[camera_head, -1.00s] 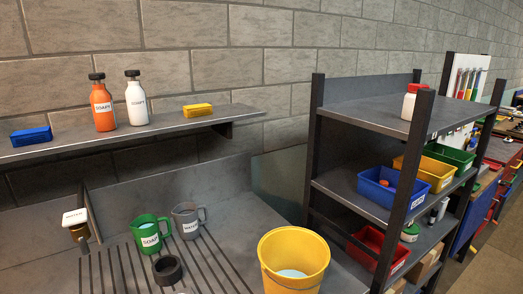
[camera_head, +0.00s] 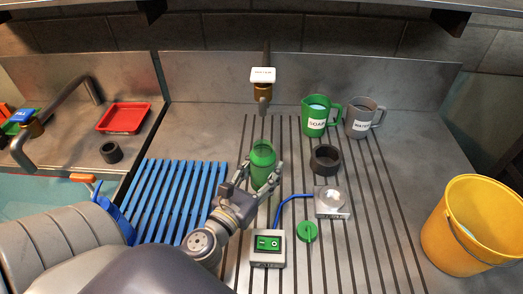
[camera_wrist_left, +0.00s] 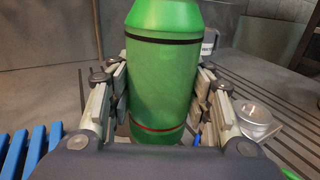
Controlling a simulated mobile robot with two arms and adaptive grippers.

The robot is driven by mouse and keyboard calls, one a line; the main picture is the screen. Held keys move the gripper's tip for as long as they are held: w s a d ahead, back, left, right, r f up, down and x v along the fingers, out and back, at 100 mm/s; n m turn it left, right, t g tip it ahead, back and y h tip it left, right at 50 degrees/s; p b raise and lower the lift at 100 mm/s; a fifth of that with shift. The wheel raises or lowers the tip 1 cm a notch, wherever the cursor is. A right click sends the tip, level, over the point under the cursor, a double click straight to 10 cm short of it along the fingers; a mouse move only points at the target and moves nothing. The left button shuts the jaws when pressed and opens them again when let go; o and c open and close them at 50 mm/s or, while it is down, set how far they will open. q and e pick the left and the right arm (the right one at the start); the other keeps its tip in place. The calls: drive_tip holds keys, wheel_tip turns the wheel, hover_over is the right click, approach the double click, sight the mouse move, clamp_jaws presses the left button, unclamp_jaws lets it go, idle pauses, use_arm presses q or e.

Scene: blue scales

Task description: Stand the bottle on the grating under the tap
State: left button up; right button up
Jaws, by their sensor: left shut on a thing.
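The green bottle (camera_head: 263,158) stands upright between the fingers of my left gripper (camera_head: 262,173). In the left wrist view the bottle (camera_wrist_left: 163,85) fills the middle, with a dark band near its shoulder and a red line low down. My left gripper (camera_wrist_left: 163,100) is shut on it, one finger on each side. The tap (camera_head: 263,90) with a white label is behind the bottle. The slotted grating (camera_head: 288,245) runs below and in front of this tap. The bottle is over the slots; I cannot tell whether its base touches them. My right gripper is not in view.
A black ring (camera_head: 326,160), green jug (camera_head: 316,117) and grey jug (camera_head: 362,118) are to the right. A scale (camera_head: 332,203), green cap (camera_head: 307,232) and switch box (camera_head: 267,248) are in front. A blue slatted rack (camera_head: 180,190) is left, a yellow bucket (camera_head: 478,225) far right.

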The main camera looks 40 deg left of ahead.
use_arm(q)
drive_tip(key=w+a+f, duration=0.1)
drive_tip(key=w+a, duration=0.1)
drive_tip(key=w+a+f, duration=0.2)
drive_tip(key=w, duration=0.1)
drive_tip(key=w+a+f, duration=0.1)
drive_tip(key=w, duration=0.2)
drive_tip(key=shift+w+a+f+b, duration=0.2)
drive_tip(key=shift+a+f+b, duration=0.05)
drive_tip(key=shift+a+b, duration=0.15)
drive_tip(key=shift+f, duration=0.35)
drive_tip(key=shift+f+b, duration=0.35)
drive_tip(key=shift+b, duration=0.2)
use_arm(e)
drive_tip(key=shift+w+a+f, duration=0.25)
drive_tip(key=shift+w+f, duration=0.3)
